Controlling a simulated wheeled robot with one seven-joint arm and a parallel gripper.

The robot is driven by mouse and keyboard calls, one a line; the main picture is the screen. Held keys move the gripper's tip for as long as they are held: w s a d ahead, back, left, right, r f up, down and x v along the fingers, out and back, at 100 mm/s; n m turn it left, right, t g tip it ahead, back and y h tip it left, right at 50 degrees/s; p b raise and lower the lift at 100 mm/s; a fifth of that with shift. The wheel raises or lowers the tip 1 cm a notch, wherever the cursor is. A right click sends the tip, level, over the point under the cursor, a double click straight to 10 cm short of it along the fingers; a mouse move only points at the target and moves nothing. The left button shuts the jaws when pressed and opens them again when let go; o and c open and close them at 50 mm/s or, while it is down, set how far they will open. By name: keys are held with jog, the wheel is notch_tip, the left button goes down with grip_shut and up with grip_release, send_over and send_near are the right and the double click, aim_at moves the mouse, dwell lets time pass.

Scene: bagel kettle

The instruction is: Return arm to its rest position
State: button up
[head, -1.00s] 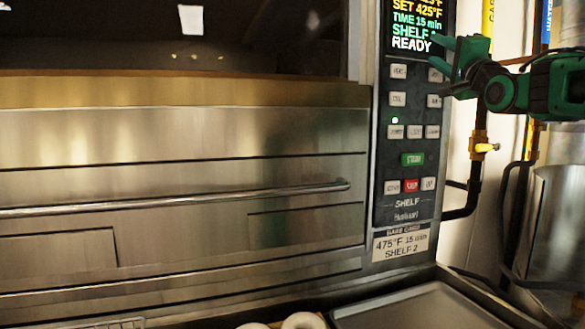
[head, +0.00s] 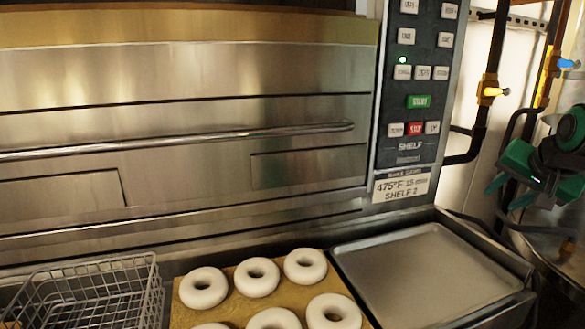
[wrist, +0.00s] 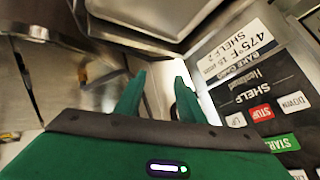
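My gripper (head: 508,188) is at the right of the head view, green and black, in front of the pipes and to the right of the oven's control panel (head: 417,100). In the wrist view its two green fingers (wrist: 158,95) stand apart with nothing between them. It touches nothing that I can see. Most of my arm is outside the head view.
A steel oven (head: 180,120) fills the back. On the counter are a wire basket (head: 90,285), a wooden board (head: 230,310) with several pale bagels (head: 256,277) and an empty metal tray (head: 425,275). Pipes with a yellow valve (head: 490,92) run behind my gripper.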

jog(key=s+a+f+n+g+y, duration=0.1)
jog(key=s+f+g, duration=0.2)
jog(key=s, duration=0.6)
jog(key=s+a+f+n+g+y, duration=0.1)
jog(key=s+a+f+g, duration=0.1)
jog(key=s+f, duration=0.6)
jog(key=s+a+f+n+g, duration=0.1)
jog(key=s+a+f+g, duration=0.1)
jog(key=s+f, duration=0.3)
jog(key=s+g, duration=0.1)
jog(key=s, duration=0.3)
jog(key=shift+s+f+g+y, duration=0.25)
jog(key=shift+s+g+y, duration=0.05)
jog(key=shift+y, duration=0.1)
jog(key=shift+w+a, duration=0.1)
jog(key=shift+w, duration=0.05)
jog(key=shift+w+f, duration=0.25)
jog(key=shift+w, duration=0.25)
